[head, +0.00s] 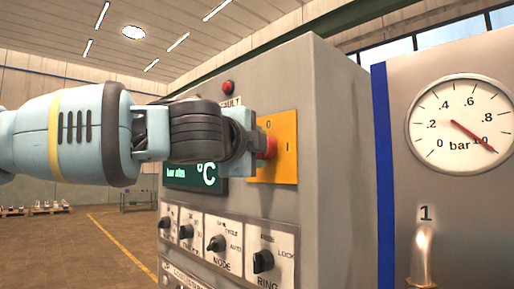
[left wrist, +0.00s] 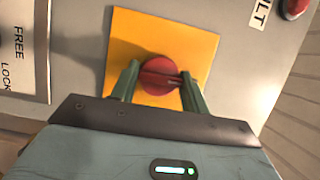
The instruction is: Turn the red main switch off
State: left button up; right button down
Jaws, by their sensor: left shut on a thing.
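The red main switch (head: 268,146) sits on a yellow plate (head: 284,165) on the front of the grey cabinet. In the left wrist view the red switch (left wrist: 159,76) is a round knob with a raised bar, in the middle of the yellow plate (left wrist: 128,30). My left gripper (head: 258,146) reaches in from the left and is at the switch. In the left wrist view its two fingers (left wrist: 158,84) stand on either side of the knob, shut on it. The bar lies roughly across the picture there. My right gripper is not in view.
A red fault lamp (head: 228,87) is above the plate. A display (head: 190,177) and a row of black knobs (head: 217,243) are on the cabinet below my arm. At right are a round pressure gauge (head: 462,122) and a metal handle (head: 422,256). The floor at left is open.

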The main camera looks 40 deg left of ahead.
pick_arm(q)
jog(key=o, duration=1)
jog(key=v, duration=0.7)
jog(key=shift+s, duration=0.35)
